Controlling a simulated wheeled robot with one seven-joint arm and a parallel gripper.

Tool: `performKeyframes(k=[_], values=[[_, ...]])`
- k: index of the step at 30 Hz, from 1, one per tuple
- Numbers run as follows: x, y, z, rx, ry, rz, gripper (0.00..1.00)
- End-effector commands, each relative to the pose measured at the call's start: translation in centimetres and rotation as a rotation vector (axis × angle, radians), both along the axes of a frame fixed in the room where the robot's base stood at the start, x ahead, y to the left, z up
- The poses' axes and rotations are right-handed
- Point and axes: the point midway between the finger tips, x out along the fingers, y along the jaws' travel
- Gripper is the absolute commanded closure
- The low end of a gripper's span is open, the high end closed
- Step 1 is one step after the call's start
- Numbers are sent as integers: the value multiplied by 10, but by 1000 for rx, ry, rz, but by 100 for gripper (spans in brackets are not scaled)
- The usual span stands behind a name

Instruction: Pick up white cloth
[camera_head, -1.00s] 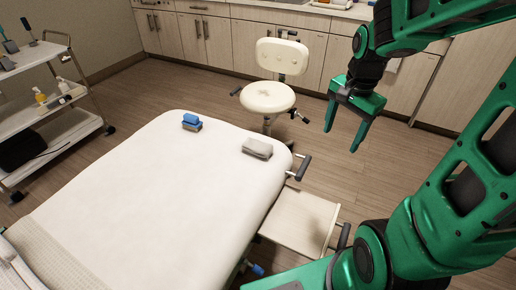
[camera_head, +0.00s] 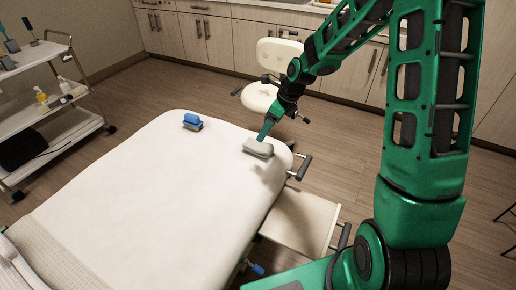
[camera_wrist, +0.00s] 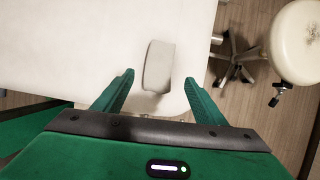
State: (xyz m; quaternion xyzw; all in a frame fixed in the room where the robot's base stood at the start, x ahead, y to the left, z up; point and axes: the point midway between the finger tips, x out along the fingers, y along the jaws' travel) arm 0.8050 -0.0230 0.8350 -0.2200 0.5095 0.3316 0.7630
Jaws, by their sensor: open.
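The white cloth (camera_head: 257,149), a folded greyish-white block, lies on the padded bed (camera_head: 120,200) near its far right corner. It also shows in the wrist view (camera_wrist: 159,66), ahead of and between the fingertips. My gripper (camera_head: 264,134) is at the cloth in the head view, with its fingers pointing down toward it. In the wrist view my gripper (camera_wrist: 160,90) is open, one finger to each side of the cloth's near end. I see a gap between each finger and the cloth. Whether the fingertips reach down to its height is hard to tell.
A blue item on a brown block (camera_head: 192,122) lies on the bed left of the cloth. A white stool (camera_head: 262,95) stands behind the bed's far edge. A side shelf (camera_head: 305,220) sits right of the bed. A cart (camera_head: 60,115) stands at the left.

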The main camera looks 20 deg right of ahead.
Motion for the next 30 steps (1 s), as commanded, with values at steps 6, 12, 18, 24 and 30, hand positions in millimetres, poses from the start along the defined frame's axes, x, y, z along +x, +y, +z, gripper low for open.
performKeyframes(k=[6, 12, 18, 24, 30], values=[[7, 9, -29, -1, 2, 3, 35], [10, 11, -40, -2, 1, 3, 35], [15, 17, -64, -1, 3, 4, 35], [21, 22, -83, -3, 1, 3, 35], [22, 23, -86, -3, 1, 3, 35]])
